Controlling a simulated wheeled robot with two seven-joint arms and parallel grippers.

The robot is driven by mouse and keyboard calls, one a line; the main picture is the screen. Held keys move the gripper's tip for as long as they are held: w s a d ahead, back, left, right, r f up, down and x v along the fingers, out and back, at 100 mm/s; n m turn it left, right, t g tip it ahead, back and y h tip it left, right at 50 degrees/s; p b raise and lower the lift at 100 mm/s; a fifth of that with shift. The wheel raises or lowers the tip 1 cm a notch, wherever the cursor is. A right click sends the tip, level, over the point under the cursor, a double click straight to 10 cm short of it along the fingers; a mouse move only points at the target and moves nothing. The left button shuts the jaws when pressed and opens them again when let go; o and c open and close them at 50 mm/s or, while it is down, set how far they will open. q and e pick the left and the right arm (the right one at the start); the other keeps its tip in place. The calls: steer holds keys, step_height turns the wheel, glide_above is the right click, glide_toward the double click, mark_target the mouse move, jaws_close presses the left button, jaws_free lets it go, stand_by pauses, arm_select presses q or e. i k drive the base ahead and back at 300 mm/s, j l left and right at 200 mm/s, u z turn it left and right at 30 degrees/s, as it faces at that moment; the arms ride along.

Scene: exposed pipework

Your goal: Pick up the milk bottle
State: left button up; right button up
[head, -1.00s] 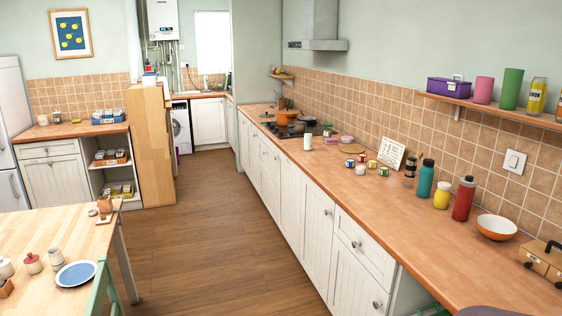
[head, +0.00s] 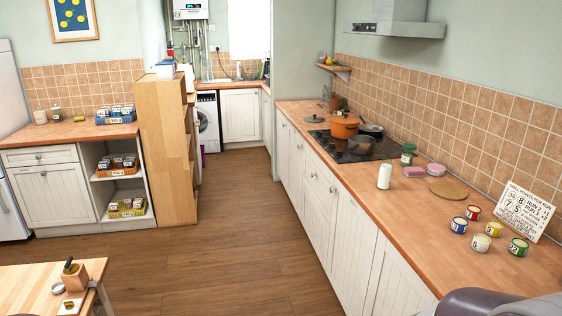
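No thing in the head view is plainly a milk bottle. A plain white upright cylinder (head: 385,176) stands near the front edge of the right-hand counter (head: 350,190), left of the pink container. It is too small to tell whether it is a bottle. Neither gripper is in view. A dark grey rounded shape at the bottom right corner seems to be part of my own arm.
A wooden table (head: 40,283) stands bottom left. The wooden floor (head: 240,235) between is clear.

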mark_target(384, 183)
steer(key=i+z, duration=0.2)
steer(key=i, duration=0.25)
steer(key=i+j+z, duration=0.25)
steer(key=i, duration=0.2)
steer(key=i+j+z, duration=0.2)
steer(key=i, duration=0.25)
steer(key=i+j+z, duration=0.2)
steer(key=i, duration=0.2)
